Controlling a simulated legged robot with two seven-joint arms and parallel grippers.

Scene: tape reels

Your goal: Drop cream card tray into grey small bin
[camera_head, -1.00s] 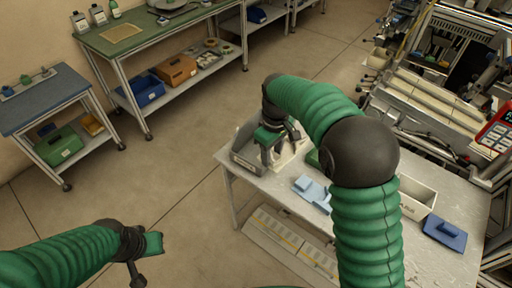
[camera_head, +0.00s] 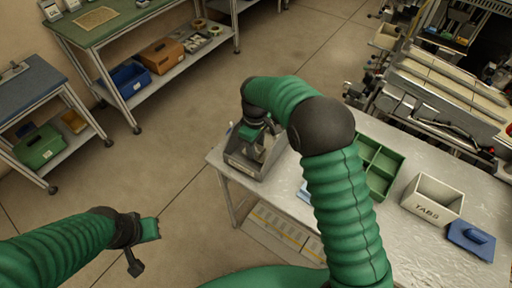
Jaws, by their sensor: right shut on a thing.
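The grey small bin (camera_head: 243,168) stands at the left end of the white work table. My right gripper (camera_head: 262,146) points down over the bin, shut on the cream card tray (camera_head: 268,151). Only a small pale part of the tray shows between the fingers and the bin's walls; I cannot tell whether it touches the bin. My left gripper (camera_head: 146,246) is open and empty, above the floor at lower left, away from the table.
The white table (camera_head: 415,252) also bears a green divided tray (camera_head: 380,165), a white TABS box (camera_head: 433,198) and a blue lidded piece (camera_head: 471,240). My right arm hides the table's middle. Shelves stand at upper left, machinery at upper right.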

